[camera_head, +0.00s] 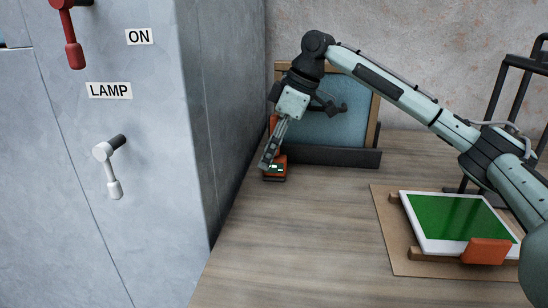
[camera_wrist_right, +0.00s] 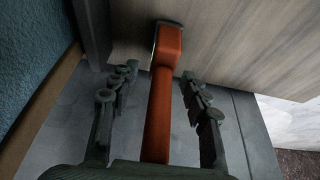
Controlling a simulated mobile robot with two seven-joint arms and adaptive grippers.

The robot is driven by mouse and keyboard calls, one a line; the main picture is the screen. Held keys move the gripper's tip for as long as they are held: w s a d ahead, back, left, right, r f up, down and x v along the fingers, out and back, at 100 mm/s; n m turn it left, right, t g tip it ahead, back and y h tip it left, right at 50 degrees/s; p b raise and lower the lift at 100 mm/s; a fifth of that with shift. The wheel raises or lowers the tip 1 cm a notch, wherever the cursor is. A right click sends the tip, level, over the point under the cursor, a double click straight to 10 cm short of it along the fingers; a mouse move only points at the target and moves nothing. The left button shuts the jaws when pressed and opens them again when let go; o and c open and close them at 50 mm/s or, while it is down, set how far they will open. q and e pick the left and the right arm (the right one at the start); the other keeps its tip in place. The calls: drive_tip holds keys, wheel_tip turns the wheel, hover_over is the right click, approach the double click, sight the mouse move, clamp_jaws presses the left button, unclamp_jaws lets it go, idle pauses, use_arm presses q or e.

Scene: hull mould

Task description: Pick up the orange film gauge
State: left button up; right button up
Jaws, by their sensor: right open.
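The orange film gauge (camera_head: 275,177) stands on the wooden bench beside the grey cabinet, partly hidden behind my right gripper (camera_head: 269,158). Its base shows small light and green details. In the right wrist view, the film gauge (camera_wrist_right: 160,110) is a long orange handle with a wider end near the bench. It lies between the two fingers of my right gripper (camera_wrist_right: 158,76), which are open on either side of it with gaps visible. My left gripper is not in view.
The grey cabinet (camera_head: 120,200) with red and white levers rises close at left. A wood-framed blue panel (camera_head: 340,125) stands behind the gauge. A white-framed green screen (camera_head: 450,220) with an orange block (camera_head: 487,251) lies at right. The bench front is clear.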

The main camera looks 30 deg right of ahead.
drive_tip(key=shift+w+a+f, duration=0.15)
drive_tip(key=shift+f, duration=0.25)
drive_tip(key=shift+c, duration=0.3)
clamp_jaws()
drive_tip(key=shift+r, duration=0.1)
